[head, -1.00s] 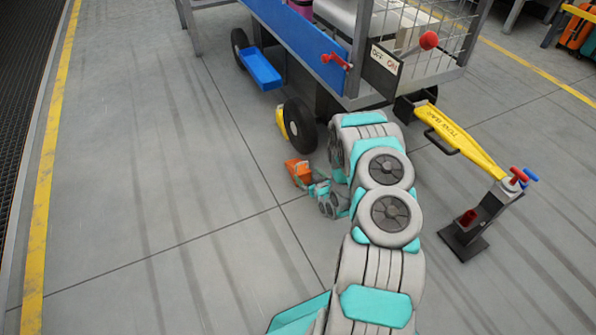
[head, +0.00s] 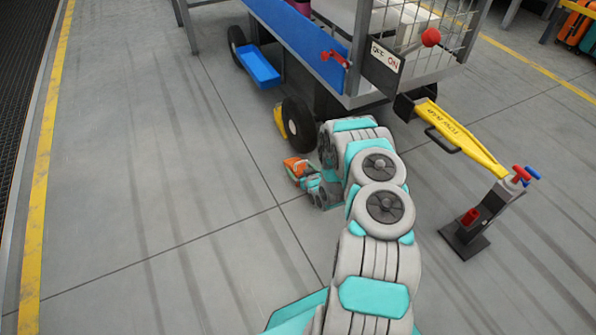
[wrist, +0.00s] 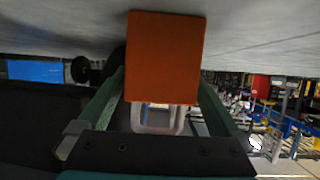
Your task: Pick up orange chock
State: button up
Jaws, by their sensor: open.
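The orange chock (head: 291,165) sits on the floor near the cart's front wheel, partly covered by my gripper in the head view. In the wrist view the orange chock (wrist: 164,57) fills the upper middle, with a pale handle below its orange face. My gripper (wrist: 160,100) is open, its green fingers on the left and right of the chock. In the head view my gripper (head: 301,175) is right at the chock. I cannot tell whether the fingers touch it.
A yellow chock (head: 279,120) stands against the cart wheel (head: 299,124). The floor at left is clear.

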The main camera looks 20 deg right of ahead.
jog(key=shift+x, duration=1.15)
grip_shut()
